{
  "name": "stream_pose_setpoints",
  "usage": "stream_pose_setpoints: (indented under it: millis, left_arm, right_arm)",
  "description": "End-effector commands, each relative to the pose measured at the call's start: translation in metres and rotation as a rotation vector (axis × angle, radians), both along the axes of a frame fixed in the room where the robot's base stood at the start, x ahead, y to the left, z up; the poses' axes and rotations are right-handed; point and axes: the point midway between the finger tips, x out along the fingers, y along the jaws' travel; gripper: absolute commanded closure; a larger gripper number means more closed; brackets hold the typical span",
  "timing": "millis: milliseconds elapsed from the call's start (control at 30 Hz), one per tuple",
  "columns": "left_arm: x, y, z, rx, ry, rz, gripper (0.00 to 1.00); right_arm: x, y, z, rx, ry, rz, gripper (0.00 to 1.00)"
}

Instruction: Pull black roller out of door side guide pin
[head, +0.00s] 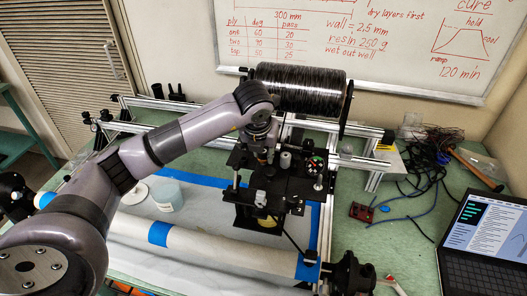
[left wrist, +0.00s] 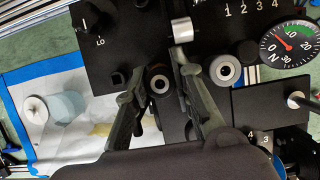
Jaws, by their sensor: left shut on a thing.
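My left gripper (head: 258,142) is over the black plate of the carriage (head: 268,188), reaching down from the upper left. In the left wrist view the fingers (left wrist: 160,72) stand either side of a black roller (left wrist: 158,83) and are shut on it. The roller's round end, with a pale ring at its centre, faces the camera. Whether it is still around its guide pin cannot be told. A second roller, grey-ended (left wrist: 224,70), is just right of the right finger, and a silver cylinder (left wrist: 182,30) is above. My right gripper is not in view.
A dial gauge (left wrist: 290,45) and a metal-ended rod (left wrist: 296,99) are right of the fingers. A long pale tube with blue bands (head: 205,246) crosses in front of the carriage. A black-wound spool (head: 300,88) is behind. A laptop (head: 485,245) stands at right.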

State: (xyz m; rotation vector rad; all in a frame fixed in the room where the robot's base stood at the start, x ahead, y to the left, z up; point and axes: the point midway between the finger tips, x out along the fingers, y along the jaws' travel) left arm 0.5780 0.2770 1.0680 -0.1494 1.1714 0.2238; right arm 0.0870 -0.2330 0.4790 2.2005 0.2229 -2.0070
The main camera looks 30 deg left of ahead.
Motion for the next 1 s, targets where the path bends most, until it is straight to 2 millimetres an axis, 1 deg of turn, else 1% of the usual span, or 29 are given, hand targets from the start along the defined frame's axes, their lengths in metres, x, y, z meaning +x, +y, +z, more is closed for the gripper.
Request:
stream_pose_setpoints:
  millis: [1000]
  left_arm:
    - [0.0, 0.0, 0.037, 0.0, 0.0, 0.0, 1.0]
  right_arm:
    - [0.0, -0.003, 0.017, -0.004, 0.0, 0.0, 0.52]
